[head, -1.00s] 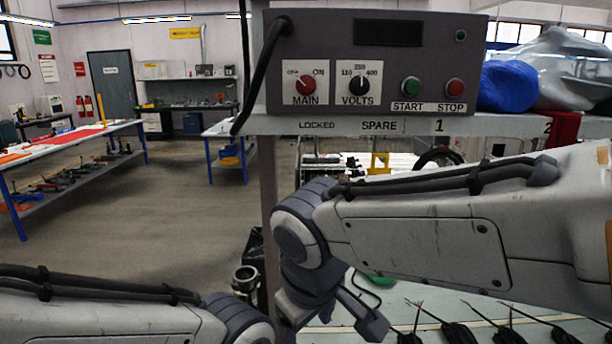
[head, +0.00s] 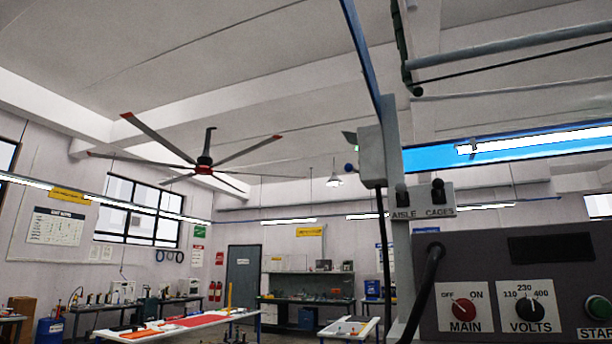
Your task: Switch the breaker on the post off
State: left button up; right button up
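A grey post (head: 398,130) rises at the right of centre. A small plate labelled AISLE and CAGES (head: 424,203) is fixed to it, with a dark toggle switch above each label: the aisle switch (head: 402,195) and the cages switch (head: 438,189). Their on or off positions are too small to tell. A pale grey box (head: 371,157) is on the post's left side, higher up, with a small blue part at its left. Which of these is the breaker is not marked legibly. Neither gripper is in view.
A control box (head: 560,250) with a red MAIN knob (head: 464,309), a VOLTS knob (head: 530,309) and a green button (head: 598,307) is below right. A black cable (head: 428,285) hangs at its left side. A ceiling fan (head: 204,162) is far off at the left.

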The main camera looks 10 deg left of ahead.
aim_at(348, 167)
jog(key=k, duration=0.65)
jog(key=u, duration=0.35)
jog(key=i, duration=0.3)
jog(key=u, duration=0.95)
jog(key=i, duration=0.6)
jog(key=u, duration=0.45)
jog(key=i, duration=0.7)
jog(key=z, duration=0.45)
jog(key=i, duration=0.6)
jog(key=z, duration=1)
jog(key=i, duration=0.3)
jog(key=z, duration=0.3)
